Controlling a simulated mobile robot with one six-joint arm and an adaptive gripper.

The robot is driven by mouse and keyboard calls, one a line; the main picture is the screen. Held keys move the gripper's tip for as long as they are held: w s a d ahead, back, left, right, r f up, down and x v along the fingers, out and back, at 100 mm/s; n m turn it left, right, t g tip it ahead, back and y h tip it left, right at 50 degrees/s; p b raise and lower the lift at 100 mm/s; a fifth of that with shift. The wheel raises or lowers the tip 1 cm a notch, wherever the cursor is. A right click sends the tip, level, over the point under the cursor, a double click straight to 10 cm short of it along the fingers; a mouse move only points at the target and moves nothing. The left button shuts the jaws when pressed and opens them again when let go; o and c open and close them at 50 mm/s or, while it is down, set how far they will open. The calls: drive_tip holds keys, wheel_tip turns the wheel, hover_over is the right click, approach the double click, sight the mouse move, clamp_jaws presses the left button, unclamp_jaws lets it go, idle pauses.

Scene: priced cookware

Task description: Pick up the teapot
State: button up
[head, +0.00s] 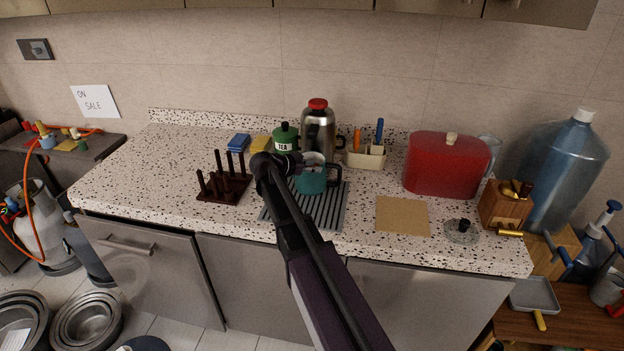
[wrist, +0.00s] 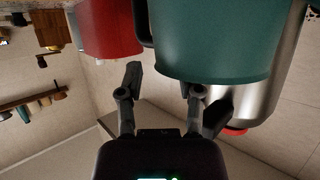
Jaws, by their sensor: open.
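The teapot (head: 311,181) is teal with a black handle on its right side. It stands on the grey ribbed drain mat (head: 333,212) on the counter. My gripper (wrist: 163,84) is open and empty, with its two black fingers spread in the wrist view. In the head view my gripper is at the teapot's upper left, and my arm hides part of that side. In the upside-down wrist view the teal body (wrist: 212,40) is large and close ahead of the fingers. I cannot tell whether a finger touches it.
A green TEA canister (head: 285,138) and a steel flask (head: 318,130) with a red lid stand behind. A utensil holder (head: 365,158) is behind right, and a dark peg rack (head: 223,186) is left. A red container (head: 446,164) stands farther right.

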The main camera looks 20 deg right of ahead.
drive_tip(key=shift+x, duration=1.1)
clamp_jaws()
